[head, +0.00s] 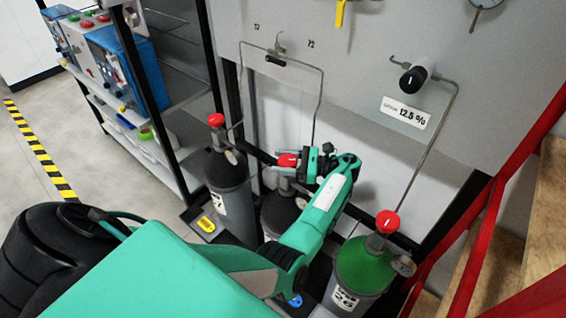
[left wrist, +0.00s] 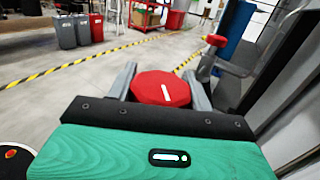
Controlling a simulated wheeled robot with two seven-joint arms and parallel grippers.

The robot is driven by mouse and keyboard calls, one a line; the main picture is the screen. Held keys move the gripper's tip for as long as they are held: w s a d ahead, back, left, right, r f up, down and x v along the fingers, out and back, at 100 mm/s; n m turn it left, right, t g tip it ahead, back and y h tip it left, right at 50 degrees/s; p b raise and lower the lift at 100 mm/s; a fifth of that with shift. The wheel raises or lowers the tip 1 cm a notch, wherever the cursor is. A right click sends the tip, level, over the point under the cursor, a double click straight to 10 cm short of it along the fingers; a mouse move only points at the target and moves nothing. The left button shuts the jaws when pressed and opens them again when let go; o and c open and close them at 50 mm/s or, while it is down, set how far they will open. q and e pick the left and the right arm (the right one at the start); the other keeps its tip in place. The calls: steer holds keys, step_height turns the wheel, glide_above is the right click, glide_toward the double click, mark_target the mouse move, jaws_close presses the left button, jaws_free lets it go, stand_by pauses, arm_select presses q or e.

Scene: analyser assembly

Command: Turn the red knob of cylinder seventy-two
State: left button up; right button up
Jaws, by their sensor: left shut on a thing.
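Three gas cylinders with red knobs stand along the wall panel. My left gripper (head: 302,164) is at the red knob (head: 288,160) of the middle cylinder (head: 278,212). In the left wrist view this red knob (left wrist: 161,88), with a white mark on top, sits between the two grey fingers, and the gripper is shut on it. My left arm covers part of the middle cylinder, and I cannot read its number. The left cylinder (head: 228,182) has its own red knob (head: 216,120); its label is only partly readable. My right gripper is not in view.
A green-topped cylinder (head: 362,265) labelled 26 stands at the right, with a red knob (head: 387,221). Thin metal pipes run up the panel (head: 360,60). A shelf rack (head: 150,120) with blue devices is at the left. A red rail (head: 478,235) borders the right side.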

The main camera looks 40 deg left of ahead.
mark_target(282, 159)
arm_select(q)
steer(key=shift+n+g+h, duration=0.4)
steer(key=shift+n+g, duration=0.1)
steer(key=shift+g, duration=0.2)
steer(key=shift+s, duration=0.1)
steer(key=o, duration=1)
steer(key=shift+c, duration=0.2)
step_height(282, 159, up, 20)
steer(key=b, duration=0.1)
steer(key=shift+a, duration=0.1)
